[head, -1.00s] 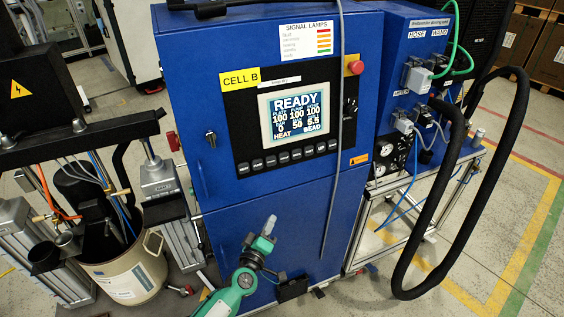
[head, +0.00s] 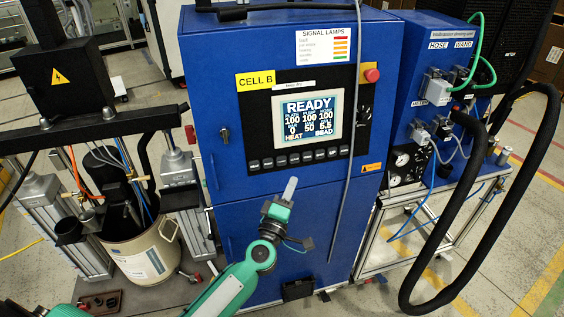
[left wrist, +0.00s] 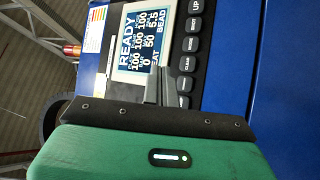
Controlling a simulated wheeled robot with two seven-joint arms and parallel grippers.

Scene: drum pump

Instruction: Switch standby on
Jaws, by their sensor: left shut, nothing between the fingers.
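The blue cabinet (head: 290,225) marked CELL B carries a black control panel with a lit screen (head: 308,118) reading READY, HEAT and BEAD. A row of dark buttons (head: 295,157) runs below the screen; which one is standby is too small to read. My left gripper (head: 291,184) is shut and empty, its pale tips pointing up just below the button row in the head view. In the left wrist view, the gripper (left wrist: 160,85) covers part of the screen's edge and some buttons (left wrist: 188,62). I cannot tell whether it touches the panel. My right gripper is not in view.
A red knob (head: 371,75) and a grey cable (head: 349,150) are on the cabinet's right side. A dosing unit (head: 425,65) with a thick black hose (head: 472,215) stands at the right. A beige drum (head: 142,255) under a pump frame stands at the left.

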